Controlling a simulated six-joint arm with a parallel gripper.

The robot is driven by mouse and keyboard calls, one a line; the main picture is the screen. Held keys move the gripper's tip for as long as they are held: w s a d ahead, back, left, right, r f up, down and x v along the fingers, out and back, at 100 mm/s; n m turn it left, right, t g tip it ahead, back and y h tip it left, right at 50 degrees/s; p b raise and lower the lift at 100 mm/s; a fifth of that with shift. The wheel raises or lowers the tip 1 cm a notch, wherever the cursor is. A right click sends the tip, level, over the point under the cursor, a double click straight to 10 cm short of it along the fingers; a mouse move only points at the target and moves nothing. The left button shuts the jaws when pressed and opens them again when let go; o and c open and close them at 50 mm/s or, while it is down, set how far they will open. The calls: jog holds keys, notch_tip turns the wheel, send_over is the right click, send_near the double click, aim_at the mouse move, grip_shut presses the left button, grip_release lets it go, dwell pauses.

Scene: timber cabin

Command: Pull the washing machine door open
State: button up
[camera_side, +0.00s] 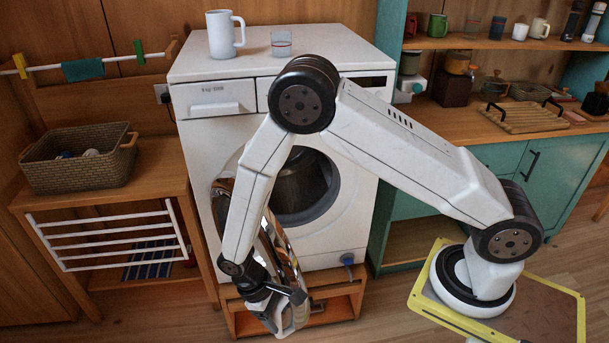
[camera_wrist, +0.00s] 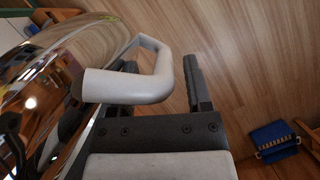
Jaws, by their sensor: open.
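The white washing machine (camera_side: 350,222) stands with its round drum opening (camera_side: 304,185) showing. Its chrome-rimmed door (camera_side: 287,245) is swung out from the front towards the left, partly hidden by my arm. In the wrist view the shiny door (camera_wrist: 50,75) fills the left side, with its pale grey handle (camera_wrist: 130,85) sticking out. My gripper (camera_wrist: 163,68) is open, with the handle between its fingers. One finger is partly hidden behind the handle; a gap shows between the handle and the other finger. In the side view my gripper (camera_side: 275,302) is low in front of the machine.
A wooden stand (camera_side: 250,322) carries the machine. A mug (camera_side: 224,38) and a glass (camera_side: 281,43) stand on top. A bench (camera_side: 150,180) with a basket (camera_side: 80,160) and drying rack (camera_side: 110,240) is at left. Teal cabinets (camera_side: 480,180) are at right. Floor lies in front.

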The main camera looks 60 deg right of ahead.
jog(key=shift+s+f, duration=0.1)
jog(key=shift+f, duration=0.1)
grip_shut()
jog(key=shift+w, duration=0.2)
dwell(1.2)
